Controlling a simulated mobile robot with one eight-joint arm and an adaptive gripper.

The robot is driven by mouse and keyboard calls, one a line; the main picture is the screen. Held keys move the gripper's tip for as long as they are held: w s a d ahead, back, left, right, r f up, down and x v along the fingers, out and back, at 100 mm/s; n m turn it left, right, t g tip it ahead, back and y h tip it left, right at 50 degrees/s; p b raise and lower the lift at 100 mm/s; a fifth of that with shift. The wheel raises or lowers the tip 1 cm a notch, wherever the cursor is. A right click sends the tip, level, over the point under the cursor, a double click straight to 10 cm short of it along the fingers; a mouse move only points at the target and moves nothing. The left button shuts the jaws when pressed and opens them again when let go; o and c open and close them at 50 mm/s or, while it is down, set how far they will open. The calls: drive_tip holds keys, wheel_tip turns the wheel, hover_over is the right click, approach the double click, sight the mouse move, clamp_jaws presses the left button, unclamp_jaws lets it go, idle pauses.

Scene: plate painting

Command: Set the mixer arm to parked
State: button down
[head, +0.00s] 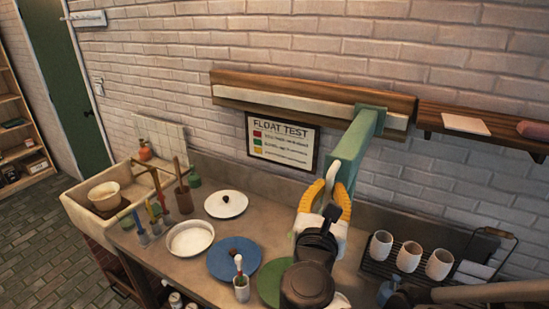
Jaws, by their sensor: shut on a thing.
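The green mixer arm (357,146) sticks out from a wooden wall rail (300,99) with a pale strip, towards me and slightly down. My gripper (331,188), with yellow-orange fingers, is at the near lower end of the mixer arm. It is shut on a pale part at that end, which shows between the fingers. The exact contact is partly hidden by the fingers and my wrist.
The counter below holds a white plate (240,205), a white bowl (191,250), a blue plate (218,264) and a partly hidden green plate (268,290). A rack with white cups (409,256) stands right. A wooden shelf (478,121) is right of the rail; a sink (82,209) is left.

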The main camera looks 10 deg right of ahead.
drive_tip(key=s+d+p, duration=0.1)
drive_tip(key=s+d, duration=0.2)
drive_tip(key=d, duration=0.1)
drive_tip(key=shift+s+d, duration=0.4)
drive_tip(key=c, duration=1.5)
unclamp_jaws()
drive_tip(key=shift+d, duration=0.1)
drive_tip(key=shift+o, duration=0.5)
drive_tip(key=shift+s+d, duration=0.1)
drive_tip(key=shift+s, duration=0.05)
drive_tip(key=shift+r, duration=0.15)
wheel_tip(320, 180, up, 10)
